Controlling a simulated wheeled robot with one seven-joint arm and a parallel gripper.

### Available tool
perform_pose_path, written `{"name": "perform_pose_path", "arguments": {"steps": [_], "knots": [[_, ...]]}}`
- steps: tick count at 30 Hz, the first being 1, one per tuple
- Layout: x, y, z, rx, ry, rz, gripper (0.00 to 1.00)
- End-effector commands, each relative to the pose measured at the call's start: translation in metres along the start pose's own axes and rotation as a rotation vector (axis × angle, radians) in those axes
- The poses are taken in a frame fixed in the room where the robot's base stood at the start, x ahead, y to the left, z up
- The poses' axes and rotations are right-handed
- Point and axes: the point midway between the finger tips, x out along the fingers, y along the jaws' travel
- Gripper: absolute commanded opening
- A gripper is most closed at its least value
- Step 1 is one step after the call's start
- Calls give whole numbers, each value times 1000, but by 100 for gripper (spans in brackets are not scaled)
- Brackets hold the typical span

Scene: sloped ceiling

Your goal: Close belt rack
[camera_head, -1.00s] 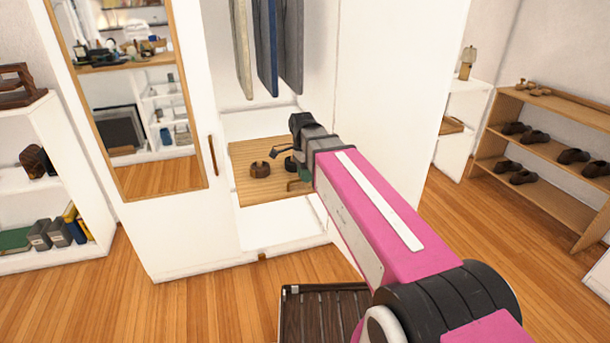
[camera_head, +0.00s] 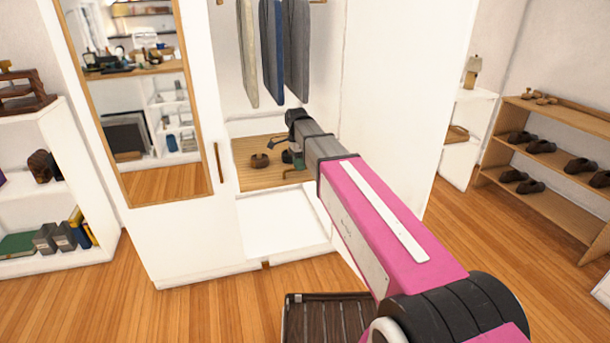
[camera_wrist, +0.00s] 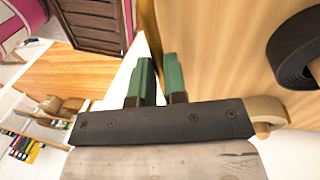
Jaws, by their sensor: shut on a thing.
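The belt rack (camera_head: 255,184) is a light wooden pull-out tray low inside the open white wardrobe (camera_head: 300,222). A dark rolled belt (camera_head: 260,161) lies on it, and another shows partly behind my gripper. A coiled dark belt (camera_wrist: 299,52) also shows in the wrist view, on the pale wood. My gripper (camera_head: 296,160) is at the front right of the rack, shut on its small handle (camera_head: 291,174). In the wrist view the green fingers (camera_wrist: 160,70) are close together by the rack's front edge; the grip itself is mostly hidden.
A mirrored door (camera_head: 140,95) stands left of the opening, and a white panel (camera_head: 405,95) bounds it on the right. Clothes (camera_head: 272,50) hang above the rack. A shoe shelf (camera_head: 555,150) stands at the right. The wooden floor (camera_head: 220,305) in front is partly clear.

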Motion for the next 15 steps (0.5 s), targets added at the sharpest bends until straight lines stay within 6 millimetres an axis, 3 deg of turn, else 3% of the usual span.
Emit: {"name": "perform_pose_path", "arguments": {"steps": [1,3,15], "knots": [[-5,-22,0,0,0,-1,0],[-9,-41,0,0,0,-1,0],[-27,-135,0,0,0,-1,0]]}}
